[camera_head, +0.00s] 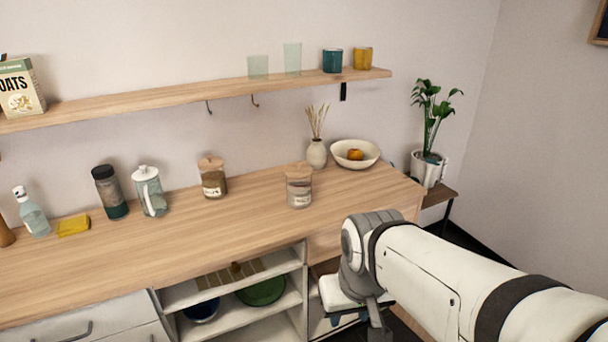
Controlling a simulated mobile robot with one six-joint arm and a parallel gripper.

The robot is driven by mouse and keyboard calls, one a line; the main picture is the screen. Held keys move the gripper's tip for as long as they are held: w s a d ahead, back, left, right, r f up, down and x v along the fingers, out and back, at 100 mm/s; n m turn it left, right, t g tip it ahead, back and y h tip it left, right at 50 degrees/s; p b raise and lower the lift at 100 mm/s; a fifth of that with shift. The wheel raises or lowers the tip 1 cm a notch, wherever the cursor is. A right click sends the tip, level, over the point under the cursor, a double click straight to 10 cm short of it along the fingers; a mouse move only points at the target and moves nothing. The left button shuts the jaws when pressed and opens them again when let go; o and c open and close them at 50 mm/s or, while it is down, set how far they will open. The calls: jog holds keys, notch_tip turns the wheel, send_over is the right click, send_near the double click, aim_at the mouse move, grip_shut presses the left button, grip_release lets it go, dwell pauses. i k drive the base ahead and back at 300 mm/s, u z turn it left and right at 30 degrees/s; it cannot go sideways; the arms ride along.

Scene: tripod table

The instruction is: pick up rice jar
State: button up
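Two glass jars with wooden lids stand upright on the wooden counter (150,245). The nearer one (299,190), right of centre, has pale contents and a white label, and looks like the rice jar; its label is too small to read. The other jar (212,180), further left, has brownish contents. My gripper (358,318) is low in the picture, in front of the counter, to the right of and below the pale jar and apart from it. My wrist partly hides it, and its finger opening does not show clearly.
A vase (316,154) and a bowl (342,158) with an orange fruit stand behind the pale jar. A white-lidded pitcher (149,192), dark-lidded bottle (109,190) and yellow sponge (73,225) are left. A shelf (190,95) hangs above. The counter before the jars is clear.

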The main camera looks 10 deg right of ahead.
aim_at(299, 191)
jog(key=i, duration=1)
jog(key=z, duration=0.05)
